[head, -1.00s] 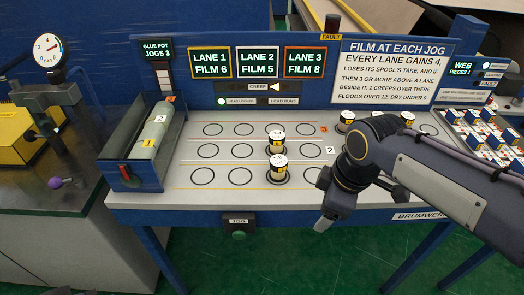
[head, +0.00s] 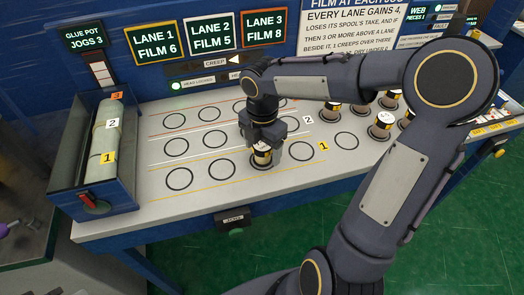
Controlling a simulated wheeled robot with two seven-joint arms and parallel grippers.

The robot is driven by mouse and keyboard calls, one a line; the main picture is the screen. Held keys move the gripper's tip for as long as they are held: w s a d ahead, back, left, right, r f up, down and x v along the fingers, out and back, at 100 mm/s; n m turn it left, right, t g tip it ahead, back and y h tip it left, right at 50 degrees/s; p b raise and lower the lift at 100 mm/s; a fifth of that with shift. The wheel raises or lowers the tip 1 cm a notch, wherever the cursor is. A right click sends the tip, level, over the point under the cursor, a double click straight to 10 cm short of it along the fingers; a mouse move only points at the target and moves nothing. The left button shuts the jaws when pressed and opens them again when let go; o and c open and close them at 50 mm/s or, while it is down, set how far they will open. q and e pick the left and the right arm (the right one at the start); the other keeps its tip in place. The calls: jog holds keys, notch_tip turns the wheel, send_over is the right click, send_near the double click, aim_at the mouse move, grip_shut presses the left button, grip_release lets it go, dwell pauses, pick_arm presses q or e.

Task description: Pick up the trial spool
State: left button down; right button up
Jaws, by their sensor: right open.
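A small spool (head: 262,158) with a white, black and yellow wrap stands upright in a front-lane ring on the pale board (head: 225,197). My right gripper (head: 263,149) points down directly over it, with fingers at either side of its upper part. The gripper is open; whether the fingers touch the spool is unclear. The gripper and arm hide the board behind, including where a second spool stood. No label picks out a trial spool. My left gripper is not in view.
More spools (head: 382,122) stand at the right of the board, near my arm. A blue trough (head: 65,165) with a numbered roll (head: 108,130) is at the left. Empty rings (head: 180,179) lie left of the gripper. Lane signs (head: 210,33) stand at the back.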

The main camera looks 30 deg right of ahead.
jog(key=shift+f, duration=0.5)
jog(key=c, duration=1.2)
jog(key=shift+r, duration=0.15)
